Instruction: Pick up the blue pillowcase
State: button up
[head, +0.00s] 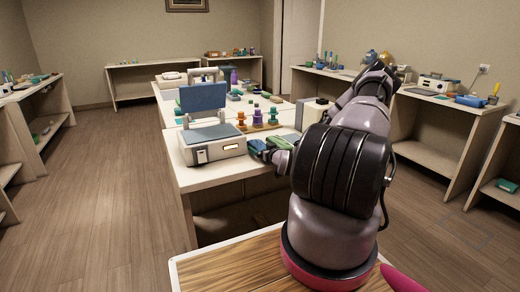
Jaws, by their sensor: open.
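A small folded blue and green bundle (262,147) lies near the front edge of the central table, right of the white device. Its blue part may be the pillowcase, but it is too small to tell. My arm rises in the foreground and bends over. Its grey end, my gripper (277,154), shows low behind the black joint, close to the right side of the bundle. The gripper is open; its fingers are small and partly hidden. I cannot tell whether it touches the bundle.
A white device (212,150) with a raised blue panel (203,98) stands left of the bundle. Orange, purple and green spools (258,118) stand behind it. A pale box (312,112) is to the right. Side tables line the walls; the floor at left is clear.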

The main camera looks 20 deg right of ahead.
jog(key=shift+w, duration=0.5)
jog(key=c, duration=1.4)
